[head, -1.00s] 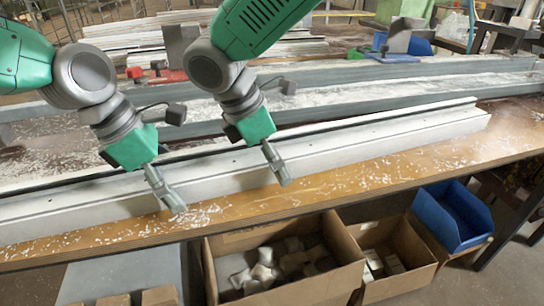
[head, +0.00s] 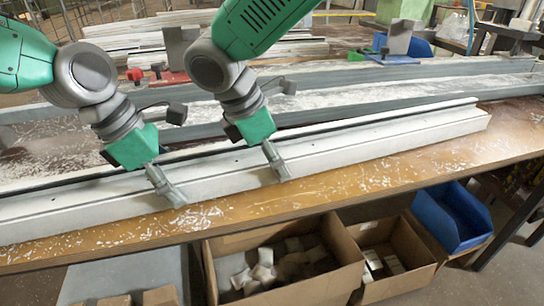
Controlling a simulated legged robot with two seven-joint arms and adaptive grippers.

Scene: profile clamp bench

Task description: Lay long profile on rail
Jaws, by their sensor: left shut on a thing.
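The long profile (head: 400,137) is a pale, grooved bar lying along the front of the wooden bench top, running from the left picture edge to the right. My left gripper (head: 178,198) is shut on it left of the middle, its fingers pointing down at the profile's front side. My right gripper (head: 282,171) is at the profile's front side further right; its finger gap is hidden, so I cannot tell its state. A long grey rail (head: 345,107) runs behind the profile, roughly parallel and apart from it at the right.
Another grey beam (head: 340,75) runs further back, with white chips between. Below stand a cardboard box (head: 215,270) of metal pieces, a smaller box (head: 400,285) and a blue bin (head: 445,215).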

